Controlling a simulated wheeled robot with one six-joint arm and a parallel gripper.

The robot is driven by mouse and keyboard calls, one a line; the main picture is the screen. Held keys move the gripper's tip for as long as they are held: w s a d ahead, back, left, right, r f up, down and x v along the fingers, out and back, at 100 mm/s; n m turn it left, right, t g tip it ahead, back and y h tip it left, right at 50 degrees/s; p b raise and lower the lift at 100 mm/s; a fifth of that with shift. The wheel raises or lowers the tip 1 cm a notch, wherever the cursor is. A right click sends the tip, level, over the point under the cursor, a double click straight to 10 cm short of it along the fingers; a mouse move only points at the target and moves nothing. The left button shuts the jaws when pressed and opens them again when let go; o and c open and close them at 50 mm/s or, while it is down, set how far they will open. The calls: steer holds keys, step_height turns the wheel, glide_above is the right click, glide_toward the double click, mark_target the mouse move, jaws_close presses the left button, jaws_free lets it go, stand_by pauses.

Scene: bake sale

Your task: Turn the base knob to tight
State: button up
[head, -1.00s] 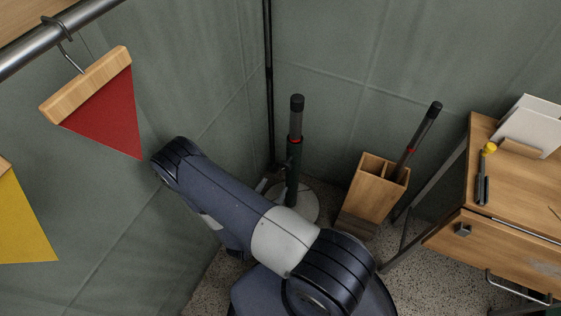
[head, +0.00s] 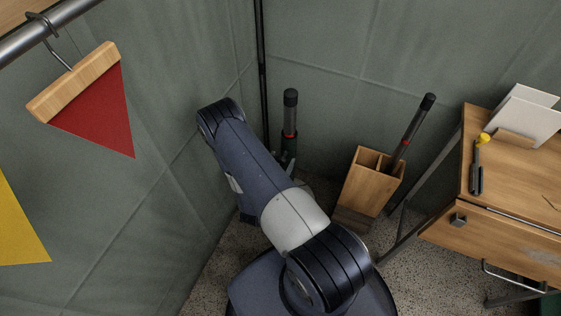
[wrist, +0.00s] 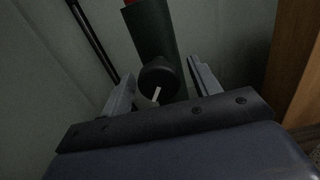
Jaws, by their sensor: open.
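The base knob (wrist: 153,72) is a dark round knob with a white pointer line, on the side of a dark green upright tube (wrist: 152,30) in the wrist view. The line slants down and slightly left; no tight mark can be made out. My gripper (wrist: 161,76) is open, one finger on each side of the knob in the wrist view. Contact between fingers and knob cannot be told.
A wooden box (head: 371,186) holding a second pole (head: 415,126) stands right of the post. A wooden desk (head: 515,184) is farther right. Grey-green walls close in behind and left. A red pennant (head: 101,110) hangs from a rail at upper left.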

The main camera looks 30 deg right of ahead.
steer(key=shift+c, duration=0.6)
steer(key=c, duration=0.9)
steer(key=shift+o, duration=0.2)
steer(key=shift+f+b, duration=0.15)
steer(key=shift+b, duration=0.2)
steer(key=shift+n, duration=0.3)
steer(key=o, duration=1)
steer(key=shift+a, duration=0.1)
